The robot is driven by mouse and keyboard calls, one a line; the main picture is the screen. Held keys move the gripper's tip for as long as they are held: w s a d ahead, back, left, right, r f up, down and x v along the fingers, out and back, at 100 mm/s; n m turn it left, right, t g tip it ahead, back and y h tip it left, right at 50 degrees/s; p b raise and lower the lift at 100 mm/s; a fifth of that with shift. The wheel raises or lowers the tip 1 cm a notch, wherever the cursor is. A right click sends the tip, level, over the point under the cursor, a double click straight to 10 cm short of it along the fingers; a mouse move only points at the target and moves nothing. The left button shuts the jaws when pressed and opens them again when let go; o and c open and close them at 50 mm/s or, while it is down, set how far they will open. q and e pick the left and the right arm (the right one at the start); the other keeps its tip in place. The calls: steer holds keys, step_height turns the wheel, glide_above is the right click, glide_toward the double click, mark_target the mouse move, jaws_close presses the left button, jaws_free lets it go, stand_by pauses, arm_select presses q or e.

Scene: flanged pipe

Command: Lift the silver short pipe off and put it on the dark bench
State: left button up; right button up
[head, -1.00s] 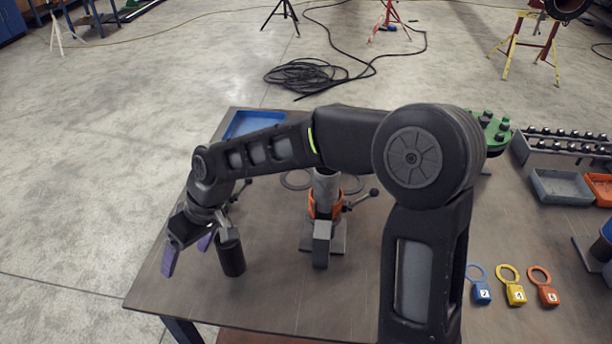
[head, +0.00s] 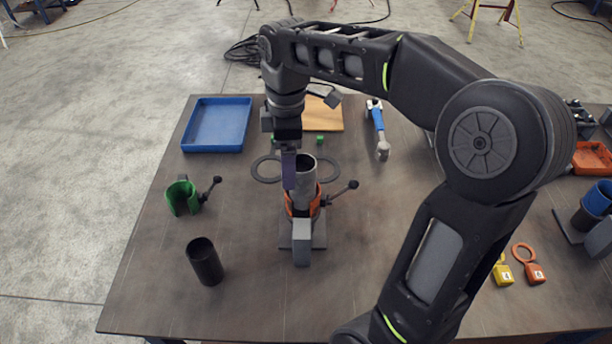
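The silver short pipe (head: 305,185) stands upright in an orange clamp (head: 302,205) on a grey stand, on the dark bench (head: 160,300). My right arm comes in from the right and reaches over it. My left gripper is not in view.
A black cylinder (head: 205,262) stands at the front left, near a green clamp (head: 182,197) with a lever. A blue tray (head: 217,124) is at the back left. A blue-handled tool (head: 378,128) lies behind right. Tagged padlocks (head: 535,272) lie at right.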

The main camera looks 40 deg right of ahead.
mark_target(303, 164)
steer(key=d, duration=0.1)
steer(key=s+d, duration=0.1)
steer(key=d, duration=0.1)
steer(key=shift+s+r+n, duration=0.3)
steer(key=shift+s, duration=0.05)
steer(key=shift+a, duration=0.2)
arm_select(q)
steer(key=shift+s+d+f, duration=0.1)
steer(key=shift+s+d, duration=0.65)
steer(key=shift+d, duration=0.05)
arm_select(e)
steer(key=shift+f, duration=1.25)
steer(key=shift+w+f, duration=0.1)
steer(key=shift+f, duration=0.05)
steer(key=shift+f+p, duration=0.3)
steer(key=shift+p, duration=0.1)
step_height(303, 164, down, 4)
steer(key=shift+w+f+p, duration=0.15)
steer(key=shift+f+p, duration=0.05)
steer(key=shift+p, duration=0.35)
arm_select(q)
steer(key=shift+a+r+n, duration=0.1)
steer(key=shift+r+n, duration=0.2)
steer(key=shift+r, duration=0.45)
arm_select(e)
steer(key=shift+c, duration=0.6)
jaws_close()
